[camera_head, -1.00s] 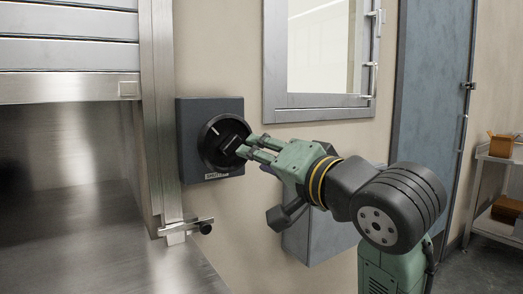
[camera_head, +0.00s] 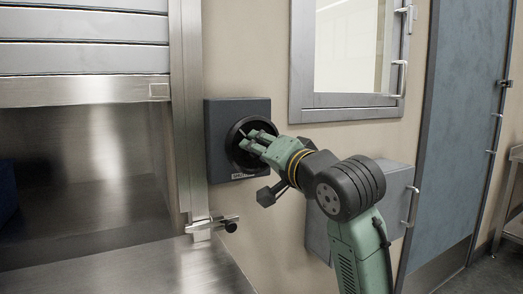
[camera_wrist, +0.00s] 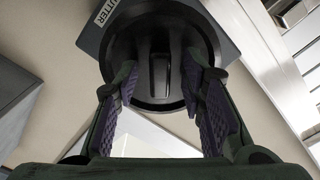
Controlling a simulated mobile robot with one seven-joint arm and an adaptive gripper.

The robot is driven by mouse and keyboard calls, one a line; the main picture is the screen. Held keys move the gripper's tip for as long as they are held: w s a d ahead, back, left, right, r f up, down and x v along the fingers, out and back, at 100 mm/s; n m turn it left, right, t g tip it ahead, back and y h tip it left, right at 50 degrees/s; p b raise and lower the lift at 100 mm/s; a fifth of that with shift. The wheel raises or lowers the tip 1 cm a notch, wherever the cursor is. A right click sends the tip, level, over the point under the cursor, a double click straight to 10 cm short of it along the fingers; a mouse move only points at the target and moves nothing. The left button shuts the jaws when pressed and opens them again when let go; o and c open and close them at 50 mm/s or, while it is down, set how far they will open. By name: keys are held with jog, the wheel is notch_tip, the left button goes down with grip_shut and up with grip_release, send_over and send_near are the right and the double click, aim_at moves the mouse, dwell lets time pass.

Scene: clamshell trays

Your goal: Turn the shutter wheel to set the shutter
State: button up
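The shutter wheel (camera_head: 236,150) is a round black dial with a raised bar grip, on a dark grey wall box (camera_head: 218,112) with a white label. In the wrist view the wheel (camera_wrist: 160,98) fills the upper middle, with its bar (camera_wrist: 160,75) between the fingers. My gripper (camera_head: 257,142) is at the wheel's face, and in the wrist view my gripper (camera_wrist: 162,95) has its two fingers apart on either side of the bar, with gaps. The shutter (camera_head: 85,60) is a slatted metal panel at the left, partly raised above an opening.
A metal latch with a black knob (camera_head: 230,226) sticks out below the box. A steel counter (camera_head: 150,270) lies at lower left. A framed window (camera_head: 300,100) is above my arm, and a grey wall box (camera_head: 395,200) is behind it. A blue-grey door (camera_head: 465,130) stands right.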

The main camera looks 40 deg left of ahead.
grip_shut()
jog(key=shift+n, duration=0.3)
dwell(0.4)
jog(key=shift+w+d+r+n+p, duration=0.1)
jog(key=shift+w+n+p, duration=0.05)
jog(key=shift+n, duration=7.05)
jog(key=shift+w+d+r+n+p, duration=0.1)
jog(key=shift+w+n+p, duration=0.05)
jog(key=shift+n, duration=7.35)
